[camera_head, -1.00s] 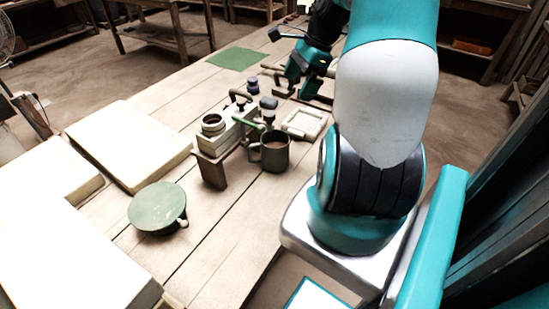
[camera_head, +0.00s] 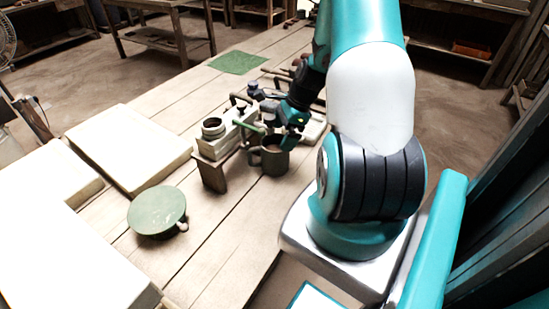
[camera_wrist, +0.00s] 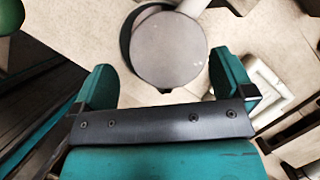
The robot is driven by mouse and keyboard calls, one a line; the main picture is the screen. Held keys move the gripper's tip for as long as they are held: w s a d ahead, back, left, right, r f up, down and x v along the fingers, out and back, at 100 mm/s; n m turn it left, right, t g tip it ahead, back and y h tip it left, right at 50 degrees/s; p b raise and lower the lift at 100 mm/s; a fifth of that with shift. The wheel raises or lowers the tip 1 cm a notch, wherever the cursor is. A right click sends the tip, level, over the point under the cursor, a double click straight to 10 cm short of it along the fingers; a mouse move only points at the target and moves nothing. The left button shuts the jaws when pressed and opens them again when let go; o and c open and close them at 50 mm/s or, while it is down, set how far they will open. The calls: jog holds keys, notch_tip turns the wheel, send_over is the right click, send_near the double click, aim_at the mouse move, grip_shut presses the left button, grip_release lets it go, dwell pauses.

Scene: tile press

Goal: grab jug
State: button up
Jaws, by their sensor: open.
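The jug (camera_head: 274,160) is dark grey with a side handle and brownish contents. It stands upright on the wooden table, beside the small press stand. My gripper (camera_head: 291,128) is above it and slightly right, and hides part of its top. In the wrist view, a round grey-brown top (camera_wrist: 168,48), apparently the jug's, lies ahead of and between the two teal fingers of my gripper (camera_wrist: 165,82). The fingers are apart with nothing between them. Whether they touch the jug cannot be told.
The press stand (camera_head: 211,172) with a green lever is close on the jug's left. A pale tile frame (camera_wrist: 267,88) lies close on the right in the wrist view. A round green-topped pot (camera_head: 157,208) and white slabs (camera_head: 130,145) are further left. Bare planks lie in front.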

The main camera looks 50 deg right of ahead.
jog(key=shift+x, duration=1.5)
jog(key=shift+d+r, duration=0.1)
jog(key=c, duration=1.8)
jog(key=shift+o, duration=0.2)
jog(key=shift+r+p, duration=0.2)
jog(key=shift+p, duration=0.25)
